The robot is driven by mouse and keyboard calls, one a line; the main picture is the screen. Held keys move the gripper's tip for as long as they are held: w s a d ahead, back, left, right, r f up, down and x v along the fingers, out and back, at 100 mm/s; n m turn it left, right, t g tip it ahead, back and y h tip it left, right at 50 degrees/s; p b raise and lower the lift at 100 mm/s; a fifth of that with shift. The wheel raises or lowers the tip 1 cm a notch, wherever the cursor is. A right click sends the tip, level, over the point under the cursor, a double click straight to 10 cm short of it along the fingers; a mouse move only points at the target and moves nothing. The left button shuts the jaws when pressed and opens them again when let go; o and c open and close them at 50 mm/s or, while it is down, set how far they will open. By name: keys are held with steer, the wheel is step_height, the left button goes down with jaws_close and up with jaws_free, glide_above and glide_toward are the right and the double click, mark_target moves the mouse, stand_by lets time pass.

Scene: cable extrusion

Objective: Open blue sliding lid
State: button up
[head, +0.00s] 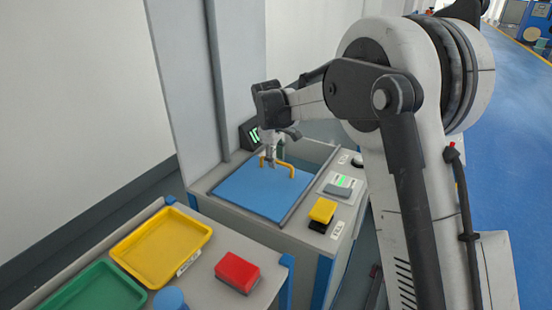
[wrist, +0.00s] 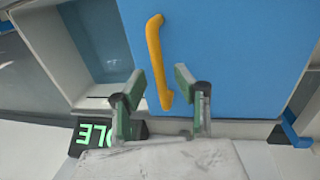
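The blue sliding lid (head: 245,192) lies flat on top of the grey machine and covers most of it. It fills much of the wrist view (wrist: 235,60). A yellow bar handle (head: 288,168) is on the lid near its far edge, and it also shows in the wrist view (wrist: 154,50). My gripper (head: 271,160) is above the handle. In the wrist view my gripper (wrist: 160,80) is open, with its two green-padded fingers apart and one end of the handle between them. A clear gap shows on both sides of the handle, so neither finger appears to touch it.
A recess (wrist: 102,40) shows beside the lid's edge. A display (head: 249,134) with green characters stands behind the lid. A yellow button (head: 322,210) is on the machine's right side. A yellow tray (head: 135,257), a green tray (head: 95,290) and a red block (head: 237,272) are in front.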

step_height(320, 180, up, 12)
steer(key=s+a, duration=0.1)
steer(key=s, duration=0.1)
stand_by(0.4)
steer(key=shift+a+f, duration=0.1)
steer(key=s+d+r+m+t+p, duration=0.1)
steer(key=s+d+r+m, duration=0.25)
steer(key=s+d, duration=0.45)
steer(key=s+d+r+m+t, duration=0.15)
steer(key=s+d+r, duration=0.3)
steer(key=s, duration=0.55)
steer(key=s+d+f+m+t, duration=0.1)
steer(key=s+d+f+m, duration=0.2)
steer(key=s, duration=0.8)
steer(key=s+d+f+m+t+y+p, duration=0.1)
steer(key=s+d+f+m, duration=0.3)
steer(key=s, duration=0.6)
steer(key=shift+s+d+f+t, duration=0.35)
steer(key=shift+d+f, duration=0.3)
steer(key=shift+d, duration=0.1)
